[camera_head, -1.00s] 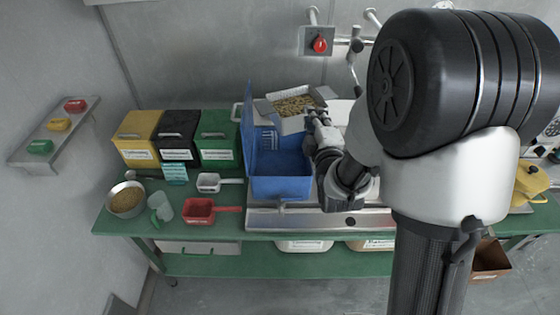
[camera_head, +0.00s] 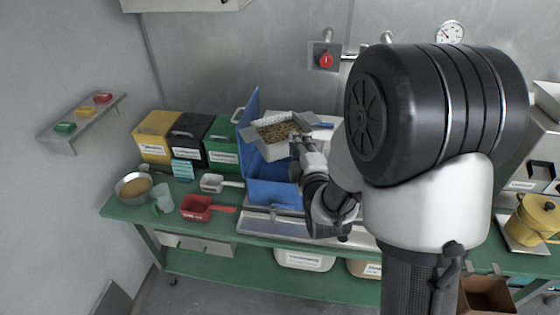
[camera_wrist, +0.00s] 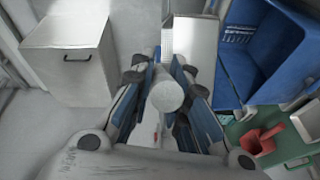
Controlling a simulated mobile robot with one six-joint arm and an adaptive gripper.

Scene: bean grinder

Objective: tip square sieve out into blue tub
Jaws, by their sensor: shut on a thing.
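The square sieve (camera_head: 267,149) is a pale, shallow, square-walled tray holding brown grains. In the head view it is above the blue tub (camera_head: 272,192), over its opening and in front of its raised blue lid. The sieve hides much of the tub's inside and looks close to level. My gripper (camera_head: 300,150) is at the sieve's right side. In the wrist view my gripper (camera_wrist: 166,98) is shut on a pale round handle, with the sieve's metal wall (camera_wrist: 190,42) beyond it. The blue tub (camera_wrist: 243,73) shows to the right there, with a slotted patch inside.
Yellow (camera_head: 153,149), black (camera_head: 184,154) and green (camera_head: 222,157) bins stand left of the tub. A red scoop (camera_head: 197,208), a white scoop (camera_head: 212,184) and a bowl of grain (camera_head: 133,187) lie on the green bench.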

